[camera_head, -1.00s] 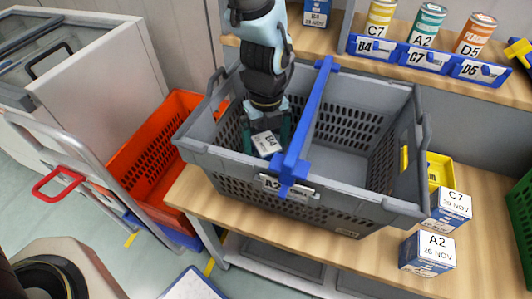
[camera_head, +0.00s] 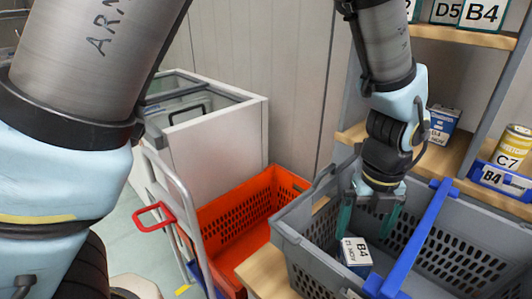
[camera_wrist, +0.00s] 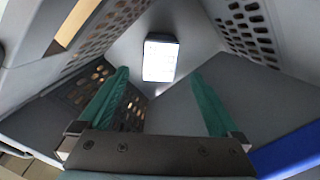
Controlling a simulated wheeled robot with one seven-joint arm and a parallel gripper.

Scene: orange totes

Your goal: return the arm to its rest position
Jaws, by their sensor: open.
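My gripper (camera_head: 369,222) is at the end of my arm, pointing down into the left compartment of the grey crate (camera_head: 292,240). Its two green fingers are spread, with nothing between them. A small white-topped box marked B4 (camera_head: 356,252) lies in that compartment, below the fingers and apart from them. In the wrist view my gripper (camera_wrist: 160,78) is open, and the box (camera_wrist: 160,60) shows bright beyond the fingertips. The crate's slotted walls surround the fingers there.
A blue divider bar (camera_head: 412,240) crosses the crate just right of my gripper. An orange tote (camera_head: 235,215) stands left of the crate, beside a trolley with a red handle (camera_head: 153,215). A shelf with a yellow C7 can (camera_head: 513,150) is at the right.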

